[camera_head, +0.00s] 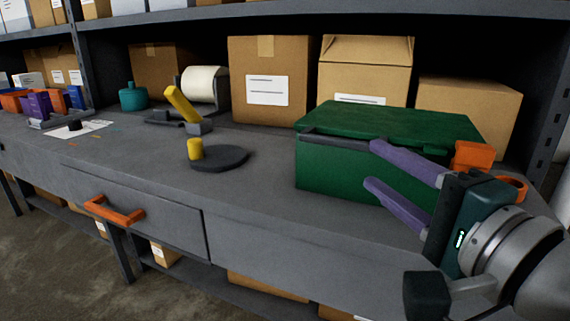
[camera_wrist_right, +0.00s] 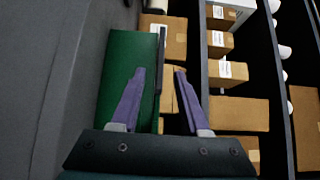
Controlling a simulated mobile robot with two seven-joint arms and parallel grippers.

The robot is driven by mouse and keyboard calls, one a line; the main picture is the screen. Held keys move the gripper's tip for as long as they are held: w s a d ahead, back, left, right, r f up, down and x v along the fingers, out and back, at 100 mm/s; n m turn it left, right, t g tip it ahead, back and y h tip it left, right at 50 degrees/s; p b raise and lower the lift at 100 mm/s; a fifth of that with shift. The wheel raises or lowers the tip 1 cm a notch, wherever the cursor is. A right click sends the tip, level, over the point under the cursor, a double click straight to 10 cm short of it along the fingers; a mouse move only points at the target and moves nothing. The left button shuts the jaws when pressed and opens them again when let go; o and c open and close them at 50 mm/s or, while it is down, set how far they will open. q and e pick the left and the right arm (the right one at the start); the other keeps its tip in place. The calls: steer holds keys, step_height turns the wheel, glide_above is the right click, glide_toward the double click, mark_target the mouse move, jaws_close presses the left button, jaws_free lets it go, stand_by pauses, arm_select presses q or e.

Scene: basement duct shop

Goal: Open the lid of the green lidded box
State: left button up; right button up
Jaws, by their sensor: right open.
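The green lidded box (camera_head: 345,170) stands on the right part of the grey workbench, its lid (camera_head: 400,122) lying shut on top. A dark grey strip (camera_head: 335,138) runs along the lid's front edge. My right gripper (camera_head: 370,164) is open and empty in front of the box, one purple finger near lid-edge height and the other lower. In the right wrist view the green box (camera_wrist_right: 120,60) lies left and the dark strip (camera_wrist_right: 161,55) shows between the open fingers (camera_wrist_right: 159,73). Contact cannot be told. My left gripper is out of view.
An orange object (camera_head: 473,156) sits at the box's right end, partly hidden by my gripper. A dark disc with a yellow knob (camera_head: 220,159) lies left of the box. Cardboard boxes (camera_head: 268,75) stand behind. A drawer with an orange handle (camera_head: 115,212) is below the bench top.

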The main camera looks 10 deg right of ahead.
mark_target(343, 144)
steer(key=w, duration=0.3)
steer(key=w+a, duration=0.1)
steer(key=w, duration=0.2)
steer(key=w+a, duration=0.1)
steer(key=w, duration=0.2)
steer(key=shift+w+r, duration=0.1)
steer(key=shift+w, duration=0.15)
jaws_close()
stand_by(1.1)
